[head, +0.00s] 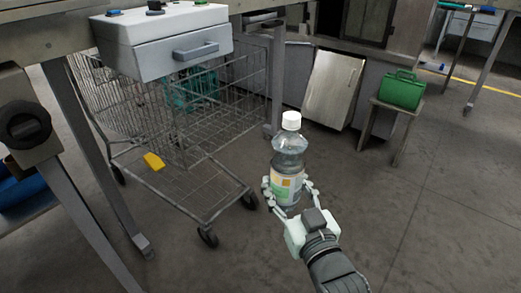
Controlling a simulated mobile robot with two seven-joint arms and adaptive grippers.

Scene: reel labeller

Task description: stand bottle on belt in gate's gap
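A clear plastic bottle (289,150) with a white cap and a coloured label is upright in the middle of the head view. My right gripper (290,190) has its fingers on both sides of the bottle's lower label and is shut on it. The bottle is held in the air, with the floor behind it. No gate shows in this view, and I cannot make out a belt. My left gripper is not in view.
A wire cart (190,185) with a yellow item (154,161) on its lower rack stands at left. A white drawer unit (165,42) hangs under the table edge (50,35). A green toolbox (401,90) sits on a stool at right.

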